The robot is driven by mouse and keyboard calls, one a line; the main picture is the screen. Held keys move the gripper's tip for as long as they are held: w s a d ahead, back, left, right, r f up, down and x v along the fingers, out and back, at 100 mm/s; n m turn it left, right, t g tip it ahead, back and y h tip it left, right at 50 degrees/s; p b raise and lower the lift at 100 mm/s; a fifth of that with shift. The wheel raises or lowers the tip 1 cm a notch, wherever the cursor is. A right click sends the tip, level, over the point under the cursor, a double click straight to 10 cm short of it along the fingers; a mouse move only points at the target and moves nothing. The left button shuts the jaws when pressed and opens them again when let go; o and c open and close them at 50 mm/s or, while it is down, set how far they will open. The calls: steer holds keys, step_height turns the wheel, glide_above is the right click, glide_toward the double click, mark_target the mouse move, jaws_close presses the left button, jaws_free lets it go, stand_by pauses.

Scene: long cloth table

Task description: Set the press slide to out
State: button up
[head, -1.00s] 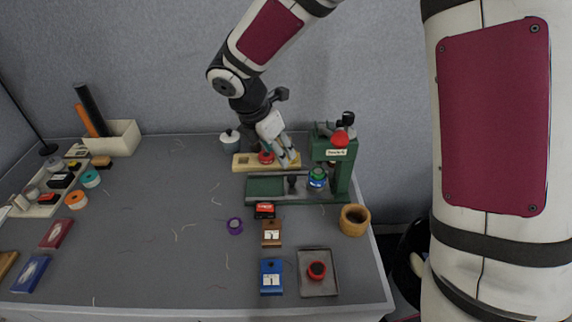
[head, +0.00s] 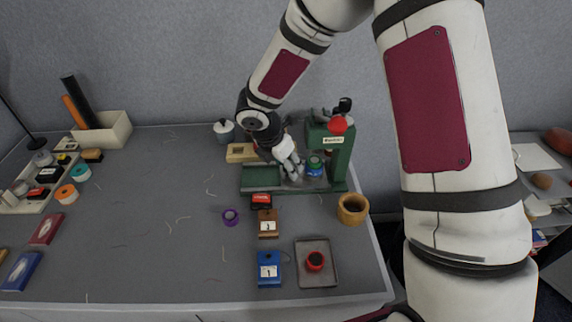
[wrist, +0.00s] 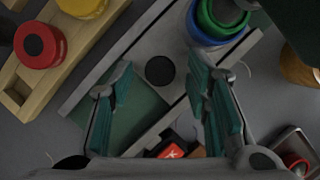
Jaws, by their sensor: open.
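The green press (head: 337,150) stands at the right back of the table, with a red part on top. Its low base with the slide runs to the left, with a green plate (head: 258,178), also in the wrist view (wrist: 120,112). A round black knob (wrist: 160,71) stands on the slide; in the head view my gripper hides it. A blue and green round piece (head: 314,166) sits under the press head, also in the wrist view (wrist: 212,22). My gripper (head: 293,176) is open above the slide, fingers on either side of the knob in the wrist view. Contact cannot be told.
A wooden rack (head: 240,152) with a red-topped piece (wrist: 38,45) is behind the slide. A red and black box (head: 261,200), stamps and a wooden cup (head: 352,208) lie in front. A grey tray (head: 328,280) is at the front right. The table's left middle is mostly clear.

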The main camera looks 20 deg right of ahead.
steer(key=shift+f, duration=0.15)
jaws_close()
steer(key=a, duration=0.3)
steer(key=w+a+b, duration=0.1)
steer(key=a, duration=0.2)
steer(key=w+a+b, duration=0.1)
steer(key=a, duration=0.2)
steer(key=shift+w+a, duration=0.1)
steer(key=shift+a, duration=0.5)
jaws_free()
steer(key=v, duration=1.2)
steer(key=shift+a, duration=0.15)
